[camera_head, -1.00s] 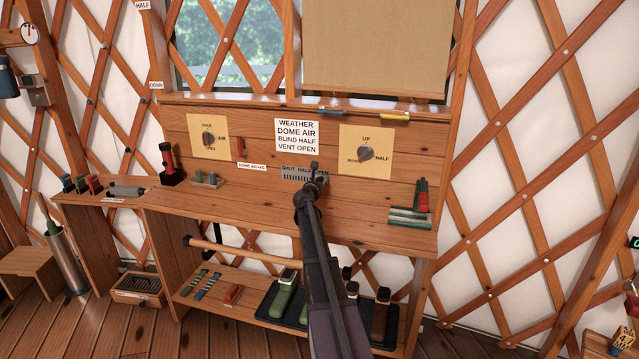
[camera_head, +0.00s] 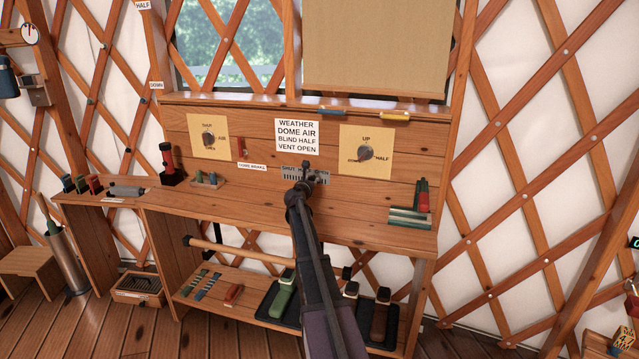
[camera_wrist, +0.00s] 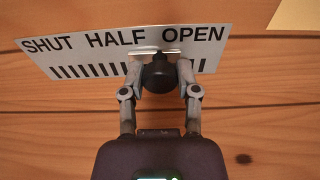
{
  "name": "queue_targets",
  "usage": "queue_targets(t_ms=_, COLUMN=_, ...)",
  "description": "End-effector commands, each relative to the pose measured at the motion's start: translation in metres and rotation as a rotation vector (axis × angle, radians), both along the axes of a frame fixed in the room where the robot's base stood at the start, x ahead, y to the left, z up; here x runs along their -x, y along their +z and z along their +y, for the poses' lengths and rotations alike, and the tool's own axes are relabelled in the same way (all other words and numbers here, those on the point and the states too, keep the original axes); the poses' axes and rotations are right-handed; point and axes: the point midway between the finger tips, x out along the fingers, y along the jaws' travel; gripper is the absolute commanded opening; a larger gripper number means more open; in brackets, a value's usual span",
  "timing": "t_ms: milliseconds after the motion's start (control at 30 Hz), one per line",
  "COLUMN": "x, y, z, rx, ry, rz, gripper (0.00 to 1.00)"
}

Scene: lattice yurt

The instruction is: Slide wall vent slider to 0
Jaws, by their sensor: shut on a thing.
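The wall vent (camera_wrist: 90,68) is a pale plate with dark slots, marked SHUT, HALF and OPEN from left to right. It also shows in the head view (camera_head: 289,180), partly hidden by my gripper. The vent slider's dark round knob (camera_wrist: 158,74) sits between the HALF and OPEN marks in the wrist view. My gripper (camera_wrist: 161,66) is shut on this knob, with one finger on each side of it. In the head view my gripper (camera_head: 304,170) reaches the plate from below and covers its middle.
A dial panel (camera_head: 352,170) is to the right of the vent and another (camera_head: 195,148) to the left. A sign (camera_head: 297,137) above reads BLIND HALF and VENT OPEN. A small red lever (camera_head: 242,148) is left of it.

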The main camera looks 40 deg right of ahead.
Motion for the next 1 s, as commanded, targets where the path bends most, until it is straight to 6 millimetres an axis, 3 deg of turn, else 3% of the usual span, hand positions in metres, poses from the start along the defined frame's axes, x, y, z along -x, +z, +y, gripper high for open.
queue_targets(t_ms=400, x=-0.015, y=0.000, z=0.009, rx=-0.001, ry=0.001, rz=-0.001, gripper=0.18)
queue_targets(t_ms=1000, x=-0.018, y=0.000, z=0.011, rx=-0.001, ry=0.000, rz=-0.001, gripper=0.18)
